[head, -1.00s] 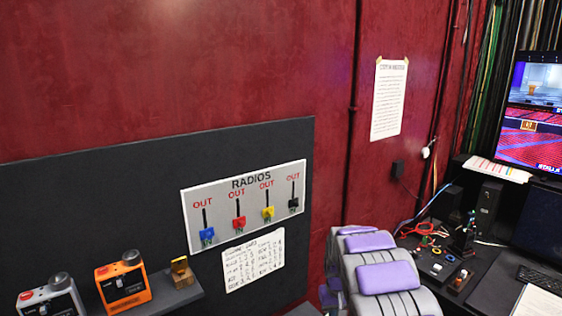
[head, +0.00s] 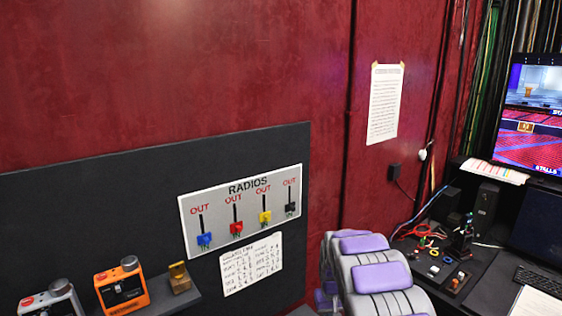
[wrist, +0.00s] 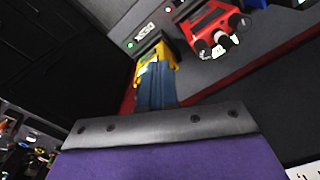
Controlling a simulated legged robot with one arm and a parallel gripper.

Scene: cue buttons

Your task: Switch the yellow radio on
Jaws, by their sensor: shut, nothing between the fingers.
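A yellow item (wrist: 149,73), which looks like the yellow radio, is in the upper middle of the wrist view. My gripper (wrist: 154,68) is shut and empty, its blue-grey fingers right in front of the yellow item and hiding part of it. I cannot tell whether they touch. A small green light (wrist: 130,45) glows beside it on a grey panel. In the head view, a white RADIOS board (head: 240,231) bears a yellow tab (head: 265,217) under a black slot marked OUT. My gripper's fingers are not seen in the head view.
A red radio-like item (wrist: 212,28) with dark knobs is right of the yellow one, near a red light (wrist: 168,9). In the head view, an orange radio (head: 122,288) and a grey one (head: 50,302) stand on a low shelf. A cluttered desk (head: 490,262) is at right.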

